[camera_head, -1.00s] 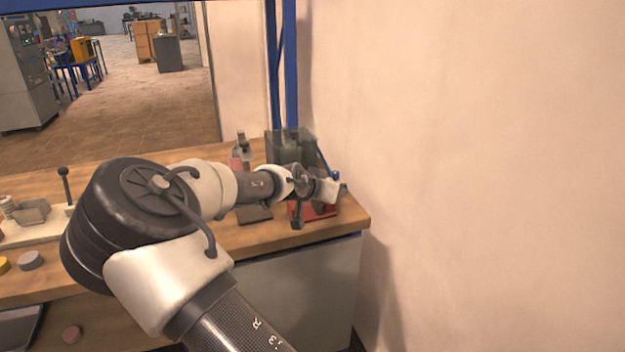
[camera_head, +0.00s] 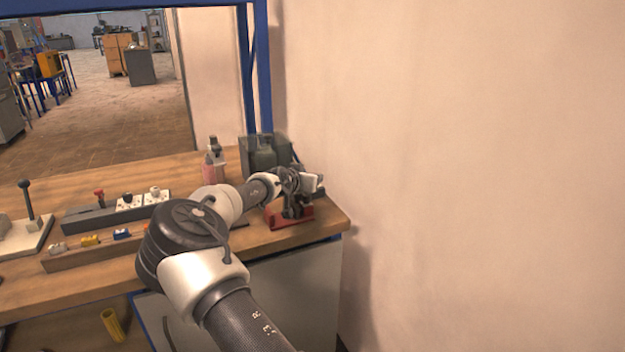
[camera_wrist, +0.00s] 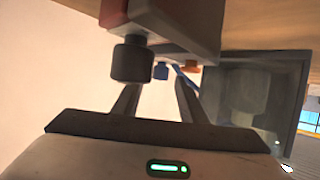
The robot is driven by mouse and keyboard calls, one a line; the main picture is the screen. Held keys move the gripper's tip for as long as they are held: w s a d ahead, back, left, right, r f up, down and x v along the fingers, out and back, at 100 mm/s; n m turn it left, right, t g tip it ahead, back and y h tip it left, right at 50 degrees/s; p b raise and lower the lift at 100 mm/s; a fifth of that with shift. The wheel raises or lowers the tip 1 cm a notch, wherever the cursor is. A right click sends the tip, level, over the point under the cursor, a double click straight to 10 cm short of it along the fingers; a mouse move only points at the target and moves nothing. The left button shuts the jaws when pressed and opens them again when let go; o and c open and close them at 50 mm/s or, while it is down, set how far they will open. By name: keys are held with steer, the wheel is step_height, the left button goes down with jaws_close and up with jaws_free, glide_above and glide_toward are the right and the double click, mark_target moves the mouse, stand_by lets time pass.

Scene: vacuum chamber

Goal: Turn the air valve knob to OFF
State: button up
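In the wrist view, a black cylindrical knob (camera_wrist: 132,62) sticks out of a grey block with a red end (camera_wrist: 113,12). I cannot tell whether it is the air valve knob, and no OFF marking is readable. My gripper (camera_wrist: 157,92) is open, with its two dark fingers apart. The black knob lies just beyond the left finger, with no clear contact. In the head view, my gripper (camera_head: 318,183) is over the red-based device (camera_head: 290,219) at the bench's right end. My arm hides part of that device.
A smaller blue knob (camera_wrist: 160,71) and an orange part (camera_wrist: 190,69) sit behind the black knob. A dark green box (camera_head: 258,157) and a reddish bottle (camera_head: 213,168) stand behind my arm. Bare wall (camera_head: 450,160) fills the right. Several small switches and blocks lie left on the bench (camera_head: 95,275).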

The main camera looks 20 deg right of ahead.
steer(key=shift+x, duration=1.65)
jaws_close()
